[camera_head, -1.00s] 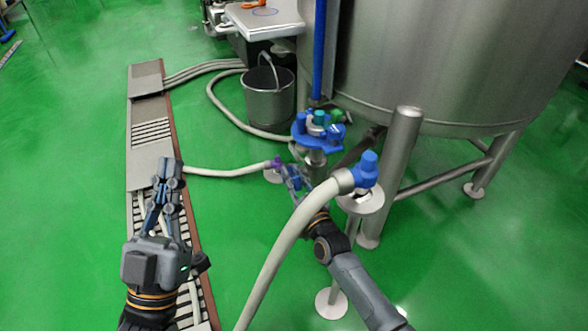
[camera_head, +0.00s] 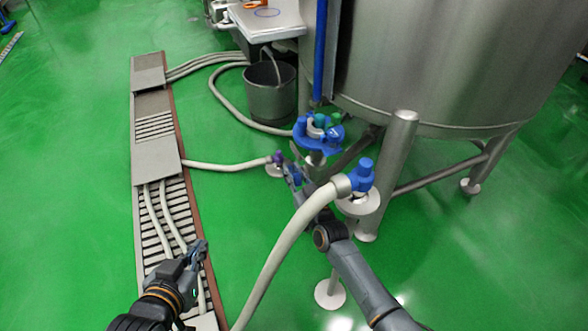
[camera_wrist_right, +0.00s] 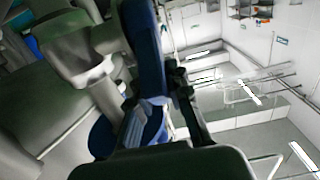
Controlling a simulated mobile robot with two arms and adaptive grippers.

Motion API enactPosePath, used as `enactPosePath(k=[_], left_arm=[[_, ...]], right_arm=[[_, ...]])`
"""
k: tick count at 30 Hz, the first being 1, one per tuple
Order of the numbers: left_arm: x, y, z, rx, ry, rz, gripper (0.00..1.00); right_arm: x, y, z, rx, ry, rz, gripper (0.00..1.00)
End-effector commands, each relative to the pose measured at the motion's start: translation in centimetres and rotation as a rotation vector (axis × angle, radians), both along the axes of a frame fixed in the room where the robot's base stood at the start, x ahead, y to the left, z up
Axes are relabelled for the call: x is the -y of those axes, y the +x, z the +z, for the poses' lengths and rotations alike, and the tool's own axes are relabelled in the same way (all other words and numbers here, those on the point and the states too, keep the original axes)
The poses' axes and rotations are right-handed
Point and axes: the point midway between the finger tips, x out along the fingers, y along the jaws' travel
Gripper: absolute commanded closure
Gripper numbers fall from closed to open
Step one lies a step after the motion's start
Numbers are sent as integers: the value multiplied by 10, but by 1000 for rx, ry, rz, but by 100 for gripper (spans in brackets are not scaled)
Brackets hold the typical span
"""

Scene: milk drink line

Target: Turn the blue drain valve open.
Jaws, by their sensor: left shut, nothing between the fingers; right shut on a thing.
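My right gripper (camera_head: 289,170) is beside the tank's outlet, under the blue fitting cluster (camera_head: 318,134) and close to the purple hose end. In the right wrist view it is shut on a long blue handle (camera_wrist_right: 146,55), which I take to be the blue drain valve's. In the head view this handle is small and partly hidden by the gripper, so its angle is unclear. My left gripper (camera_head: 199,252) is shut and empty, above the floor grating at the lower left.
A steel tank (camera_head: 440,60) on legs fills the upper right. A pale hose (camera_head: 275,250) with a blue end fitting (camera_head: 362,174) on a stand crosses in front of my right arm. A bucket (camera_head: 270,100) stands behind. Green floor is open at left.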

Motion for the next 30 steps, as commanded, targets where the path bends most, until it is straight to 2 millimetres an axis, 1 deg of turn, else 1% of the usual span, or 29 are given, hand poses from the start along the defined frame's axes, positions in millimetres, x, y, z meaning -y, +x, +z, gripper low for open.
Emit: enactPosePath(k=[1, 5, 9, 12, 15, 20, 28, 29, 30], left_arm=[[-4, -7, -5, -55, 14, 4, 100], [-13, -30, -27, -209, 49, 16, 100], [-23, -58, -45, -373, 83, 27, 100], [-29, -78, -55, -476, 106, 35, 100], [-34, -92, -61, -549, 121, 41, 100], [-37, -103, -66, -598, 131, 45, 100], [-37, -103, -66, -598, 131, 45, 100], [-37, -103, -66, -598, 131, 45, 100], [-37, -103, -66, -598, 131, 45, 100]], right_arm=[[0, 2, 6, -2, -1, -2, 100], [0, 3, 6, -19, -6, -2, 100], [0, 4, 7, -38, -12, -3, 100], [0, 4, 7, -51, -15, -2, 100], [0, 4, 6, -59, -17, -2, 100], [-1, 4, 5, -63, -19, -2, 100], [-1, 4, 5, -63, -20, -1, 100], [-1, 4, 5, -63, -20, -1, 76], [-1, 4, 5, -64, -20, -1, 68]])
